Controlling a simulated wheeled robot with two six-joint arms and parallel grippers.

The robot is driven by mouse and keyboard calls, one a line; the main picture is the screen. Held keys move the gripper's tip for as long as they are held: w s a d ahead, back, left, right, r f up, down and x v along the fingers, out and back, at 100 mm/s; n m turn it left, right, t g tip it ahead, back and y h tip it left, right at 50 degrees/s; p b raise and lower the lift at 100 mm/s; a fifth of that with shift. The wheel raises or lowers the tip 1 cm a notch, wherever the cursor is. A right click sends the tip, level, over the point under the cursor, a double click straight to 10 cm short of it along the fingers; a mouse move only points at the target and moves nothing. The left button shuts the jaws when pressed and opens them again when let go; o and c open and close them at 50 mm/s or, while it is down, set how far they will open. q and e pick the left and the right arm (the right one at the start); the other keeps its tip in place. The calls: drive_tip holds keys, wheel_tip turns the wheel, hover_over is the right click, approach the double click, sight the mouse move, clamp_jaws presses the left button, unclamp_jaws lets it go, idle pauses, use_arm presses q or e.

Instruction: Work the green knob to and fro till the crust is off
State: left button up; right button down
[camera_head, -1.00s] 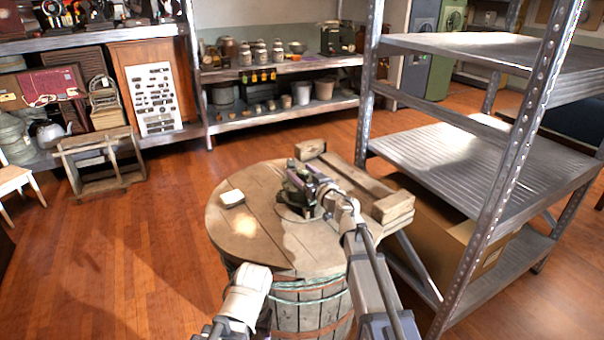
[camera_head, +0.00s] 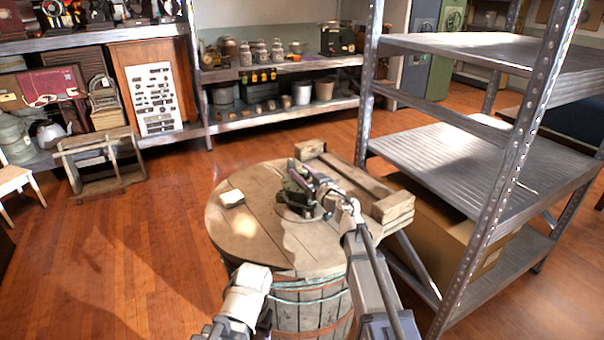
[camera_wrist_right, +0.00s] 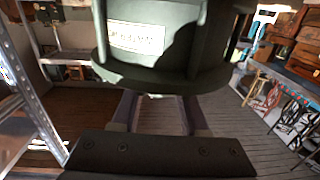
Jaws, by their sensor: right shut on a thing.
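The green knob (camera_wrist_right: 165,50) is a dark, rounded body with a pale label, large and close in the right wrist view. In the head view it belongs to the small dark green piece (camera_head: 294,190) standing on the round barrel top (camera_head: 240,240). My right gripper (camera_head: 312,187) is shut on the knob; its two fingers reach to it in the wrist view. The contact is partly hidden. I cannot make out any crust. My left arm is at the bottom of the head view, in front of the barrel, and its fingers cannot be made out.
A pale block (camera_head: 232,198) lies on the barrel top's left part. A metal shelf (camera_head: 470,160) stands close on the right. The floor (camera_head: 130,260) left of the barrel is clear.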

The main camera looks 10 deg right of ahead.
drive_tip(key=shift+w+d+n+g+y, duration=0.15)
drive_tip(key=shift+n+g+y, duration=0.35)
drive_tip(key=shift+n+y, duration=0.3)
drive_tip(key=shift+n+g+y, duration=0.7)
drive_tip(key=shift+y, duration=0.5)
drive_tip(key=shift+c, duration=2.1)
unclamp_jaws()
drive_tip(key=shift+s, duration=0.25)
drive_tip(key=v, duration=0.7)
drive_tip(key=shift+s, duration=0.25)
drive_tip(key=shift+d, duration=0.15)
